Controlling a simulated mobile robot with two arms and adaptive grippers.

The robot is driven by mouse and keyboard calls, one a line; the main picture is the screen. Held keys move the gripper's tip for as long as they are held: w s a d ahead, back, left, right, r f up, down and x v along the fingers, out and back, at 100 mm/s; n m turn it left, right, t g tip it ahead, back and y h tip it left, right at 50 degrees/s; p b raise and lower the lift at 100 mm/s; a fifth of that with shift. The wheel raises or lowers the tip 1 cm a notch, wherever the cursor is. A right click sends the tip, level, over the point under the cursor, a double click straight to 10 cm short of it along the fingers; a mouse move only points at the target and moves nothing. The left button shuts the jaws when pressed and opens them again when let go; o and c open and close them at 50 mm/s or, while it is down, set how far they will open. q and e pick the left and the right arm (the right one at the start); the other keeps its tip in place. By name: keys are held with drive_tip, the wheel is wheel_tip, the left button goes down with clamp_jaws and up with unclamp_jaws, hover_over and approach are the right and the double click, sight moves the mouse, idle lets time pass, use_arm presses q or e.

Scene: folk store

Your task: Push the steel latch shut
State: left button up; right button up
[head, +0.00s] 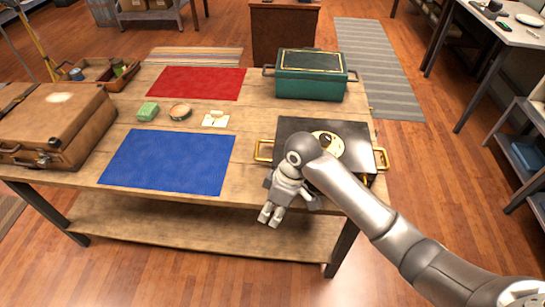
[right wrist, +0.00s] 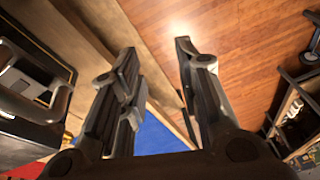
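A black box (head: 290,128) with brass handles stands at the table's front right, a round cream-and-gold emblem on its lid. In the right wrist view a grey steel loop-shaped part (right wrist: 62,98), which looks like the latch, stands out from a black surface (right wrist: 22,128) at the left edge. My right gripper (head: 270,216) is in front of the box, pointing down past the table's front edge; my arm covers part of the box's front and lid. In the right wrist view my right gripper (right wrist: 156,50) has its fingers apart with nothing between them, clear of the loop. My left gripper is out of view.
A green box (head: 310,85) stands behind the black box. A blue mat (head: 165,162), a red mat (head: 200,83) and a brown suitcase (head: 55,125) lie to the left. The floor in front of the table is clear.

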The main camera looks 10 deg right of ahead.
drive_tip(key=w+d+r+n+g+h, duration=0.1)
drive_tip(key=w+d+r, duration=0.1)
drive_tip(key=r, duration=0.3)
drive_tip(key=w+d+r+n+h+p, duration=0.1)
drive_tip(key=w+d+r, duration=0.15)
drive_tip(key=r, duration=0.25)
drive_tip(key=w+d+r+n+g+h, duration=0.1)
drive_tip(key=w+d+r, duration=0.15)
drive_tip(key=r, duration=0.25)
drive_tip(key=f, duration=0.3)
drive_tip(key=s+f+p, duration=0.1)
drive_tip(key=f, duration=0.2)
drive_tip(key=f+p, duration=0.1)
drive_tip(key=f, duration=0.3)
drive_tip(key=shift+s+a, duration=0.1)
drive_tip(key=shift+s, duration=0.15)
clamp_jaws()
